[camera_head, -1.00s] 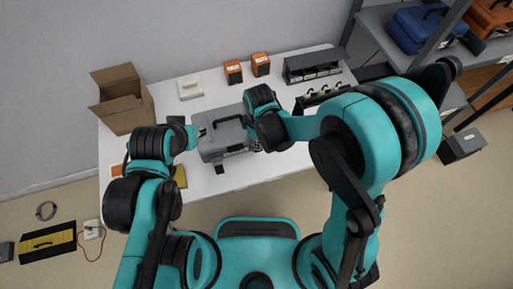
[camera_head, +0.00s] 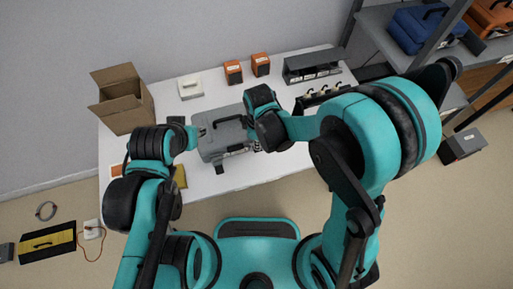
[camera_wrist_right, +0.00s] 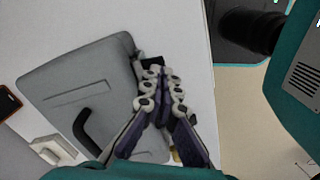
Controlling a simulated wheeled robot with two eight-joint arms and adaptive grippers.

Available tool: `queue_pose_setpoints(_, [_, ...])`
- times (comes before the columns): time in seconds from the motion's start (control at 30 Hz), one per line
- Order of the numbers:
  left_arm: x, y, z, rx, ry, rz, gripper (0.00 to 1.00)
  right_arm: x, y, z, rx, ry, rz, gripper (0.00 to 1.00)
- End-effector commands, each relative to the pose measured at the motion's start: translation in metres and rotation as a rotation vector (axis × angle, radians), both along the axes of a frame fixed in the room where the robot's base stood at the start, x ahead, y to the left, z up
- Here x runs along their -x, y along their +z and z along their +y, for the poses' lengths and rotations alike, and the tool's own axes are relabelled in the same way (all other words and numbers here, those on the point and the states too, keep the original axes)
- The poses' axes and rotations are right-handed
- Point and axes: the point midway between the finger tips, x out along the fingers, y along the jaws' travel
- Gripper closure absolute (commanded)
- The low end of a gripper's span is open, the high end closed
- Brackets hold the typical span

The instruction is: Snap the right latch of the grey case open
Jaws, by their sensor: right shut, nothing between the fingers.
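The grey case (camera_head: 212,146) lies closed on the white table, its black handle (camera_head: 229,120) on the lid. It also fills the left of the right wrist view (camera_wrist_right: 75,75). A small dark part (camera_wrist_right: 152,62), apparently the right latch, sits at the case's edge just beyond my right fingertips; whether it is open I cannot tell. My right gripper (camera_wrist_right: 160,82) is shut and empty, close beside that edge; contact is unclear. A small dark piece (camera_head: 219,169) shows at the case's front edge.
An open cardboard box (camera_head: 122,112) stands at the back left of the table. A white box (camera_head: 190,88), two orange-and-black boxes (camera_head: 233,72) (camera_head: 261,64) and a dark rack (camera_head: 312,66) stand along the back. The table's front right is clear.

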Motion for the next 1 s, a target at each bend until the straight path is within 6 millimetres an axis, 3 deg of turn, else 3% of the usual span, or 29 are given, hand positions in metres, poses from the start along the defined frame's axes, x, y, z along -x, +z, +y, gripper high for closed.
queue_pose_setpoints(1.0, [0.000,-0.020,0.000,0.000,0.000,0.000,0.69,0.000,-0.021,0.000,0.000,0.000,0.000,1.00])
